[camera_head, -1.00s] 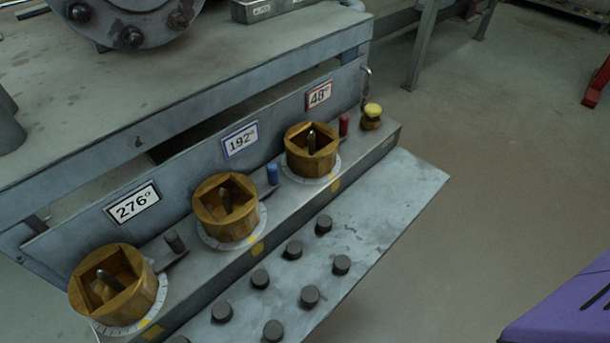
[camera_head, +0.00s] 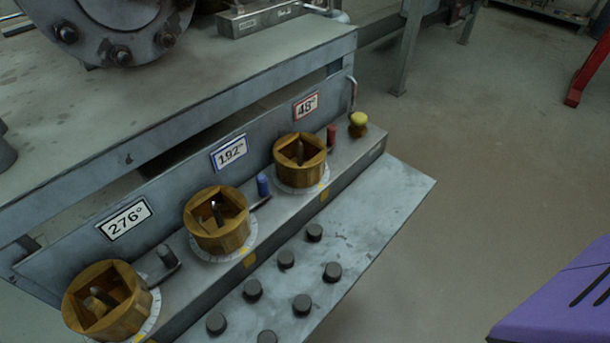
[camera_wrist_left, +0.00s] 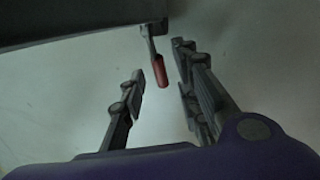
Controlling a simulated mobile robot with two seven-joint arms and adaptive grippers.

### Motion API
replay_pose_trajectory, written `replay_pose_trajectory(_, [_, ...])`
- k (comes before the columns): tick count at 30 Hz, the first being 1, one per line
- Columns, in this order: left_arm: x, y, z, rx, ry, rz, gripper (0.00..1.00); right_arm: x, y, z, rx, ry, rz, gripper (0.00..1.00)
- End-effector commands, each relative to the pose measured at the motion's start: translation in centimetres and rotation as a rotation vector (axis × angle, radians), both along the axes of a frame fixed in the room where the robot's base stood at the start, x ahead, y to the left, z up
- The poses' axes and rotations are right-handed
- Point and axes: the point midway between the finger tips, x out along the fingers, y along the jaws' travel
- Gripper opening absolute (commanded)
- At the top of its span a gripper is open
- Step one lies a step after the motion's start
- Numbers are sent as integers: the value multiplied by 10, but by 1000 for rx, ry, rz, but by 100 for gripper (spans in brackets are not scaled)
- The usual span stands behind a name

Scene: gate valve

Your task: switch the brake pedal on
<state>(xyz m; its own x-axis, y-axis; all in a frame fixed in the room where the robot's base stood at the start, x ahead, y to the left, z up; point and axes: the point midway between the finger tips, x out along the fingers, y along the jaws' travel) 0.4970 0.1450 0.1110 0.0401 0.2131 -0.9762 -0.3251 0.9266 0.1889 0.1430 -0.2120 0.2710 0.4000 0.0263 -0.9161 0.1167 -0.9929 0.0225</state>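A lever with a red grip (camera_wrist_left: 161,72) hangs below a dark edge in the left wrist view. I cannot tell for sure that it is the brake pedal, and no pedal is clear in the head view. My left gripper (camera_wrist_left: 158,66) is open. Its fingers lie on either side of the red grip in the picture; whether the grip is between them in depth, I cannot tell. No contact shows. The left gripper is not in the head view. My right gripper is not in view.
A steel panel (camera_head: 375,190) carries several dark knobs. Above it sit three brass square sockets (camera_head: 217,220) with angle labels (camera_head: 228,152) and a yellow knob (camera_head: 358,121). A flanged part (camera_head: 105,25) stands on the bench (camera_head: 190,80).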

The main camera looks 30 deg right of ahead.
Motion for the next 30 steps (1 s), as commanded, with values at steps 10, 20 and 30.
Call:
replay_pose_trajectory(10, [-2,-15,66,-3,-4,-2,30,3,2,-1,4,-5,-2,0])
replay_pose_trajectory(20, [-5,-23,108,-1,0,-1,30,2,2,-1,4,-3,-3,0])
replay_pose_trajectory(30, [-5,-24,111,-1,0,0,30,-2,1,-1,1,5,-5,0])
